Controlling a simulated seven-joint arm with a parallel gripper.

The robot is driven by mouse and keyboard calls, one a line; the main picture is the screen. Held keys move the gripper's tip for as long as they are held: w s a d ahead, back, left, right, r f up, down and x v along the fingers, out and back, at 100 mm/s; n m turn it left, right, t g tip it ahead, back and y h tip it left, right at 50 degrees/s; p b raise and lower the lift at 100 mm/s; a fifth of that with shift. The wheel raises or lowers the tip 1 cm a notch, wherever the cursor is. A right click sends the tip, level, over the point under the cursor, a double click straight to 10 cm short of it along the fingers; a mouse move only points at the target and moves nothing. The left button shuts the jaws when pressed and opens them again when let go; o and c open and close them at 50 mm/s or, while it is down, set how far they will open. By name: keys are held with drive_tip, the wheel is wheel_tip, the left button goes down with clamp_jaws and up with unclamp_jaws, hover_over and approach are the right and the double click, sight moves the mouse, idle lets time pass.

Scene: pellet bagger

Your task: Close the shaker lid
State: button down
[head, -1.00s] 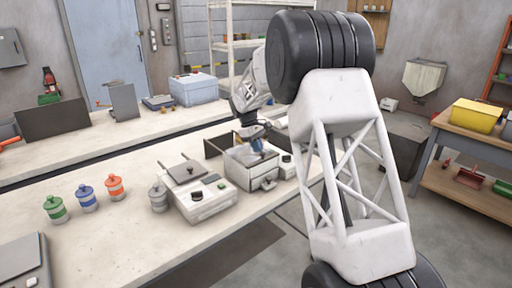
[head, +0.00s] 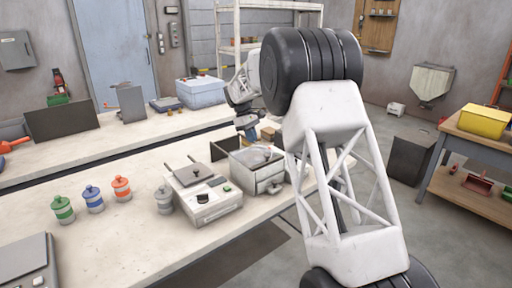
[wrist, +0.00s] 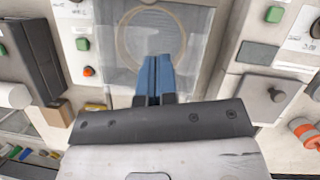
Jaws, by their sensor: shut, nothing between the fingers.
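The shaker appears to be the light grey box (head: 262,178) on the near bench. A round ring (wrist: 120,40) shows inside it in the wrist view, seemingly under a clear pane. That pane may be the lid; I cannot tell whether it lies flat or is tilted. My gripper (wrist: 153,98) has its blue fingers together and empty, over the box's edge in the wrist view. In the head view my gripper (head: 247,135) is small and partly hidden by my arm, just behind the box.
A white machine (head: 212,208) with a knobbed grey lid stands beside the box. Green, blue and orange canisters (head: 63,210) and a grey one (head: 164,200) stand left of it. A dark panel (head: 224,146) stands behind.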

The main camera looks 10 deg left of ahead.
drive_tip(key=shift+v, duration=2.6)
drive_tip(key=shift+w+a+r, duration=0.1)
drive_tip(key=shift+w+a, duration=0.45)
drive_tip(key=shift+w, duration=0.1)
approach(265, 160)
drive_tip(key=f, duration=0.1)
drive_tip(key=a+f, duration=0.2)
drive_tip(key=f, duration=0.1)
drive_tip(key=shift+w+a, duration=0.1)
drive_tip(key=shift+w, duration=0.3)
drive_tip(key=shift+s+d, duration=0.25)
drive_tip(key=shift+d, duration=0.25)
drive_tip(key=shift+s+d, duration=0.25)
drive_tip(key=shift+d, duration=0.2)
drive_tip(key=shift+s+d, duration=0.45)
drive_tip(key=shift+d, duration=0.35)
drive_tip(key=shift+d, duration=0.1)
